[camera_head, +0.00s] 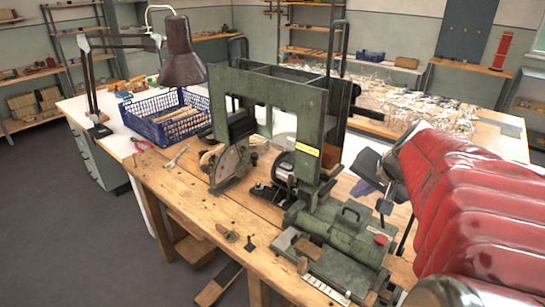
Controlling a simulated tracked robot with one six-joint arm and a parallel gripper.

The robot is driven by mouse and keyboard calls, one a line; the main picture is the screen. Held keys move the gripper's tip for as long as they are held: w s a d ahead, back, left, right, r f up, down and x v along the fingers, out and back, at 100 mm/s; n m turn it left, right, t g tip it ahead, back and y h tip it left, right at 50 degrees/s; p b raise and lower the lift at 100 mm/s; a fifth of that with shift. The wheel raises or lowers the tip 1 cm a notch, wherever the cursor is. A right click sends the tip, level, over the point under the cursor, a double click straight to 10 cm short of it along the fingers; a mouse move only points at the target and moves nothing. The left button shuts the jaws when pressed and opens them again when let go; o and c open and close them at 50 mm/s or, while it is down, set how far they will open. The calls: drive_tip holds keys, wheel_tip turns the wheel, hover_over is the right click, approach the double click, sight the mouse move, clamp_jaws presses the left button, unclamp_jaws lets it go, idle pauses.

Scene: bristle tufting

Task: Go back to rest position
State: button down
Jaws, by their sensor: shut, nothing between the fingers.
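My red, ribbed arm (465,190) fills the right side of the head view. Dark grey parts at its far end look like my gripper (376,192), beside the right side of the green machine (265,95). My gripper is shut and holds nothing that I can see. Its fingertips are small and hard to make out against the machine and bench. The green machine stands upright on the wooden bench (165,190), with a low green housing (340,232) with a handle at its front.
A blue crate (180,125) and a dark desk lamp (182,60) stand left of the machine. Many clear glass-like pieces (420,105) cover the table behind. Open grey floor (70,220) lies at the left.

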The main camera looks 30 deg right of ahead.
drive_tip(key=shift+s+a+r, duration=0.1)
drive_tip(key=shift+s+r, duration=0.2)
drive_tip(key=shift+r, duration=0.1)
drive_tip(key=shift+a, duration=0.1)
drive_tip(key=s+a+f+n, duration=0.1)
drive_tip(key=a+n, duration=0.3)
drive_tip(key=a, duration=0.5)
drive_tip(key=s+a+f+n+g+y, duration=0.1)
drive_tip(key=s+a+n, duration=0.3)
drive_tip(key=a, duration=0.6)
drive_tip(key=s+a+f+n, duration=0.1)
drive_tip(key=s+a+n, duration=0.1)
drive_tip(key=a, duration=0.7)
drive_tip(key=shift+s+a+f+n+g+y, duration=0.3)
drive_tip(key=shift+s+f+n+y, duration=0.1)
drive_tip(key=shift+n, duration=0.5)
